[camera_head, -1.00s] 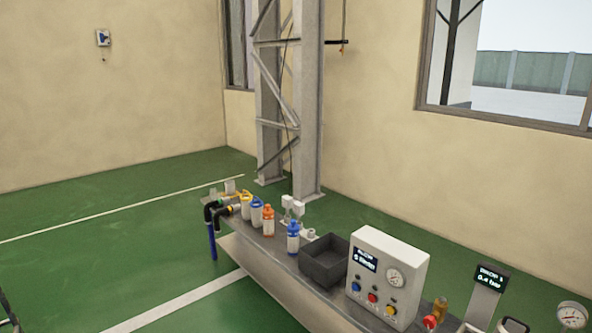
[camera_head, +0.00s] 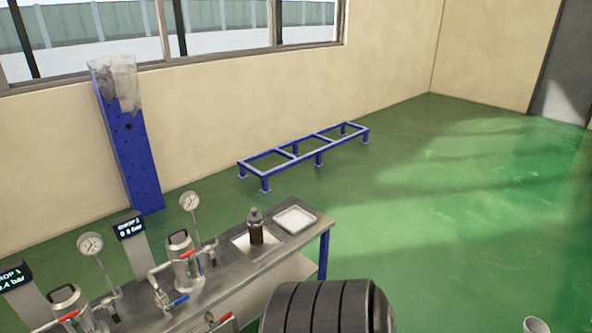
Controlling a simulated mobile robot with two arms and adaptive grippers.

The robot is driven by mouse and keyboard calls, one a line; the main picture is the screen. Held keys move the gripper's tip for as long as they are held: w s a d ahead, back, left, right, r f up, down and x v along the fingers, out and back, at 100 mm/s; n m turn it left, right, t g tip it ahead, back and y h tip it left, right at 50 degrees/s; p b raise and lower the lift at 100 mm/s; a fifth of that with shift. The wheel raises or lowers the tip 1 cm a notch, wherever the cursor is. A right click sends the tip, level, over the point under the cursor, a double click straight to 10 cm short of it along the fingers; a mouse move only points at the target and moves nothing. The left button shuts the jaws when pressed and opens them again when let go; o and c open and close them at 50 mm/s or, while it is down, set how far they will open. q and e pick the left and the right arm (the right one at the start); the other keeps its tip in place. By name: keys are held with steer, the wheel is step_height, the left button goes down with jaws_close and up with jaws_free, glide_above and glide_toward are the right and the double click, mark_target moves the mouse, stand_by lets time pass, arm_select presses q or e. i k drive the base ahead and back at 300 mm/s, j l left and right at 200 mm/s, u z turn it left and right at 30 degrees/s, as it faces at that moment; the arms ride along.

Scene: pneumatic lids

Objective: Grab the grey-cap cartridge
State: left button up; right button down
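A dark brown cartridge with a grey cap (camera_head: 255,230) stands upright near the far right part of the metal bench (camera_head: 225,262). It is on or in a white, shallow square spot on the bench top; which of the two I cannot tell. Nothing is seen touching its sides.
Gauges, displays and lidded pots (camera_head: 180,260) with red and blue handles stand to the left. A black ribbed cylinder (camera_head: 318,308) fills the bottom middle. A blue frame (camera_head: 300,157) stands on open green floor.

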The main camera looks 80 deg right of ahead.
mark_target(254, 220)
steer(key=z, duration=2.1)
